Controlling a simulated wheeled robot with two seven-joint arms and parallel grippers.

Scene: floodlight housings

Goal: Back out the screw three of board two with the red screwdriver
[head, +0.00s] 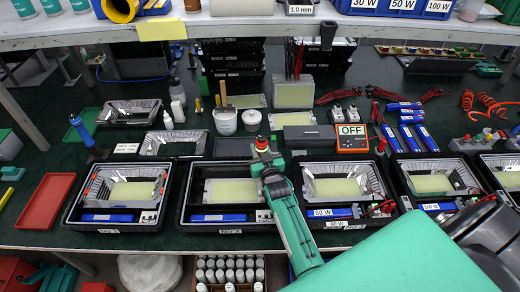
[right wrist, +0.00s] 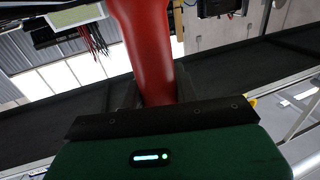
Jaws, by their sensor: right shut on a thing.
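My right gripper (head: 266,158) comes in from the lower right, above the far right part of the second tray. It is shut on the red screwdriver (head: 262,143), whose red end sticks up above the jaws. In the right wrist view the thick red handle of the screwdriver (right wrist: 145,45) rises from the dark jaws (right wrist: 152,100). Its tip is hidden. Board two, a pale yellow-green panel (head: 229,191), lies in the second black tray (head: 184,208), partly covered by my right arm. Its screws are too small to tell apart. My left gripper is not in view.
Neighbouring black trays with boards stand left (head: 68,214) and right (head: 405,206). A white pot (head: 225,122), an orange meter reading OFF (head: 351,137) and blue packs (head: 408,138) stand behind. A shelf (head: 230,27) overhangs the back. A red tray (head: 47,200) lies left.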

